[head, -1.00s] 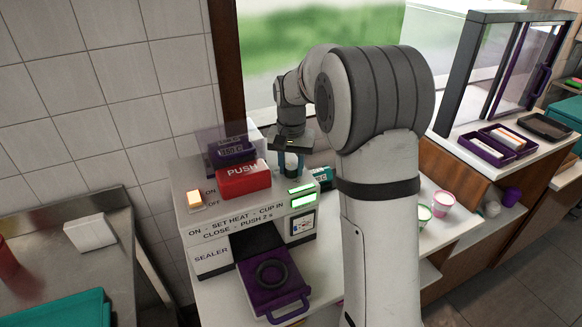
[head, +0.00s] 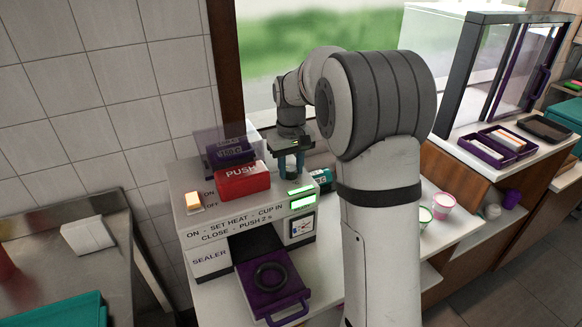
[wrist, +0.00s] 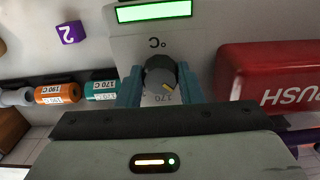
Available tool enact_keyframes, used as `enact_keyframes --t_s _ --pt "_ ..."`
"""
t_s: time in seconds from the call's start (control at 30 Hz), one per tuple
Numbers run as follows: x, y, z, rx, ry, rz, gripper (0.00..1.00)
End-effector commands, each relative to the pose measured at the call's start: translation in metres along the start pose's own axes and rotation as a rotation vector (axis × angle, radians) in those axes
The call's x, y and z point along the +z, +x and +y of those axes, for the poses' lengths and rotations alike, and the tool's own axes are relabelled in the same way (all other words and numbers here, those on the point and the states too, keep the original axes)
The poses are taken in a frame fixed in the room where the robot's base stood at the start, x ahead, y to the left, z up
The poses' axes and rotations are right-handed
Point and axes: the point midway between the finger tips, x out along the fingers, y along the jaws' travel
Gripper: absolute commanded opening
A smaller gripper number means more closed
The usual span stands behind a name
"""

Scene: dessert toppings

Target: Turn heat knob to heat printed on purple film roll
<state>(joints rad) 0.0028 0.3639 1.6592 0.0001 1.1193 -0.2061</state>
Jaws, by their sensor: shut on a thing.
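The sealer (head: 205,226) has a dark grey heat knob (wrist: 160,74) on its top, seen in the wrist view. My gripper (wrist: 160,84) is shut on the knob, with a teal finger on each side. The knob's yellow mark points toward the lower right of that view, close to a printed 170. In the head view my gripper (head: 291,165) is at the sealer's back right, and the knob is mostly hidden. The purple film roll (head: 232,153) sits on the sealer behind the red PUSH block; its label appears to read 150 C.
The red PUSH block (head: 242,181) is close beside the knob. A teal roll (wrist: 101,86) marked 170 C and an orange roll (wrist: 57,94) marked 190 C lie nearby. Pink and green cups (head: 442,204) stand to the right. A lit green display (wrist: 154,11) is near the knob.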

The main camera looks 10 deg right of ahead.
Motion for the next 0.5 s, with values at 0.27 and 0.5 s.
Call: enact_keyframes --t_s 0.27,0.5 --pt "-0.0009 -0.0016 0.0003 0.001 -0.007 0.005 0.11" --pt "-0.0009 -0.0016 0.0003 0.001 -0.007 0.004 0.39"
